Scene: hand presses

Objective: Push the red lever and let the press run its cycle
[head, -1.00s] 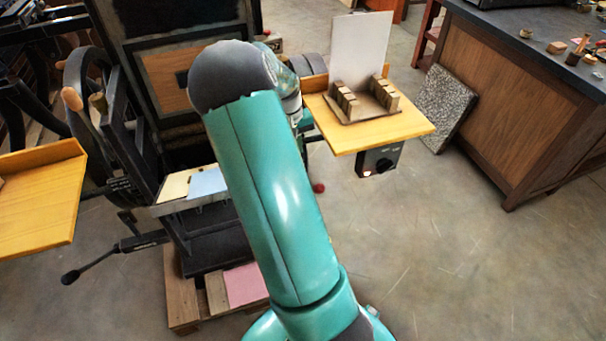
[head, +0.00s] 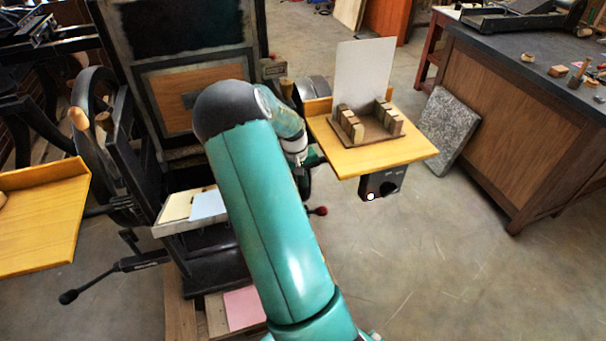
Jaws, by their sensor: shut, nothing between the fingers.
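The hand press (head: 142,125) is a large dark machine at the left with a side wheel. A red knob (head: 318,210), the end of the red lever, shows just right of my forearm. The lever's shaft is mostly hidden. My gripper (head: 303,178) is mostly hidden beyond my wrist, with only small dark parts showing just above and left of the red knob. It is shut and empty. I cannot tell whether it touches the lever. A control box (head: 382,184) with a bright white lamp (head: 371,196) hangs under the right yellow shelf.
The right yellow shelf (head: 400,158) bears wooden blocks and an upright white sheet (head: 364,72). Another yellow shelf (head: 40,235) juts in at the left. A black-knobbed bar (head: 110,280) sticks out low. A stone slab (head: 447,130) leans on the bench (head: 510,120). Floor at the right is clear.

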